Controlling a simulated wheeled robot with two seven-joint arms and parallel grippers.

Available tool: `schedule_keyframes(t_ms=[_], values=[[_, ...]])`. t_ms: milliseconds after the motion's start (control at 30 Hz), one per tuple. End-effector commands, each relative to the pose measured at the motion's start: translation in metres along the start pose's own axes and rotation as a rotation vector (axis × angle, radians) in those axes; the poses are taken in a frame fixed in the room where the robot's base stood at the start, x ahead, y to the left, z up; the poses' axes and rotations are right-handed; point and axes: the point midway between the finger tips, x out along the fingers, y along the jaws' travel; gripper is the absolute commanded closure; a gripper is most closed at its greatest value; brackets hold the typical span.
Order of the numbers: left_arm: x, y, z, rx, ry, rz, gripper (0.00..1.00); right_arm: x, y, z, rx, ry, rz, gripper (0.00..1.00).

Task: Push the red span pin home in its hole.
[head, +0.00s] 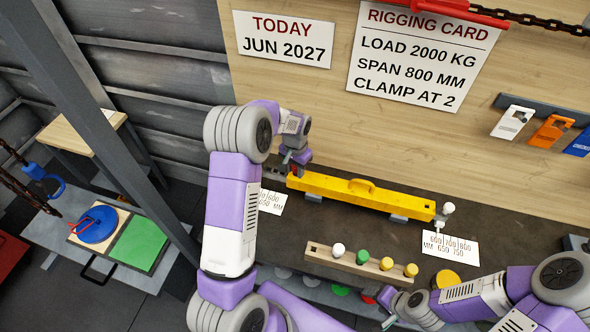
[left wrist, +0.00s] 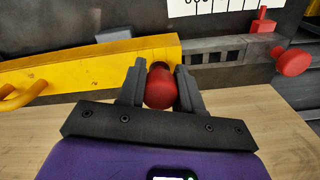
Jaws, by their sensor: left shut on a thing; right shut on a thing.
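The red span pin (left wrist: 160,88) has a round head, and my left gripper (left wrist: 160,85) is shut on it, one finger on each side. The pin is at the end of the yellow beam (left wrist: 90,69), where the grey slotted inner bar (left wrist: 222,55) comes out. Its shank and hole are hidden, so I cannot tell how deep it sits. In the head view my left gripper (head: 293,163) is at the left end of the yellow beam (head: 350,191). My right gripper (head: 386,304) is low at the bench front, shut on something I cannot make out.
A second red knob (left wrist: 294,62) and a red upright piece (left wrist: 263,23) are on the bar's outer end. A white knob (head: 448,208) stands at the beam's right end.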

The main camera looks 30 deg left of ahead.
Motion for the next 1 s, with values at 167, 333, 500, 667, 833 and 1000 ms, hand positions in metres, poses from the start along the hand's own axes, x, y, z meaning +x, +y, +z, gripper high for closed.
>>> schedule_keyframes(t_ms=[167, 333, 500, 667, 833, 1000], values=[[0.014, 0.002, 0.006, 0.001, -0.022, 0.006, 0.96, 0.029, 0.015, 0.008, 0.035, -0.036, 0.023, 0.57], [0.013, 0.002, 0.005, 0.001, -0.018, 0.005, 0.44, 0.029, 0.015, 0.008, 0.035, -0.034, 0.023, 0.57], [0.012, 0.001, 0.003, 0.001, -0.013, 0.004, 0.36, 0.029, 0.015, 0.008, 0.036, -0.034, 0.023, 0.57], [0.011, 0.001, 0.003, 0.001, -0.010, 0.003, 0.36, 0.029, 0.015, 0.008, 0.037, -0.034, 0.023, 0.57], [0.005, 0.002, 0.002, 0.002, -0.007, 0.002, 0.36, 0.026, 0.014, 0.008, 0.038, -0.035, 0.023, 0.57], [-0.013, 0.004, 0.003, 0.004, -0.003, 0.000, 0.36, 0.018, 0.010, 0.009, 0.040, -0.040, 0.024, 0.57]])
